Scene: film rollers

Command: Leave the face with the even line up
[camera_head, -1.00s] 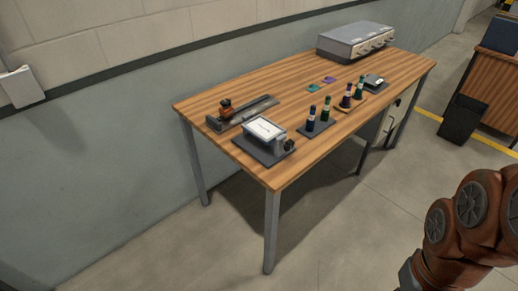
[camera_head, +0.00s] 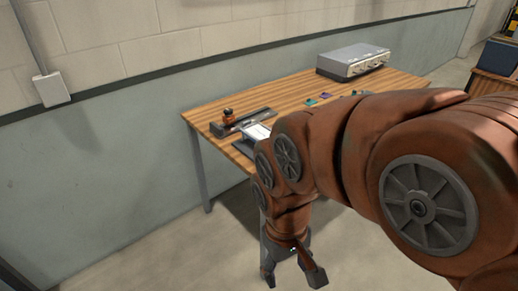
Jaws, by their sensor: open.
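My gripper (camera_head: 292,277) is open and empty, pointing down in front of the table's near edge, over the floor. A white-topped block (camera_head: 257,131) on a dark plate lies on the wooden table, partly hidden behind my arm. A dark rail (camera_head: 248,121) with an orange-brown piece (camera_head: 228,114) on it lies along the table's left part. The dark rollers seen earlier on their plates are mostly hidden by my arm. No line on any face can be made out at this size.
The wooden table (camera_head: 208,104) stands along the wall. A grey box with knobs (camera_head: 352,62) sits at its far end. Small teal and purple pieces (camera_head: 318,98) lie mid-table. A second cabinet (camera_head: 497,82) stands at right. The floor left of the table is clear.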

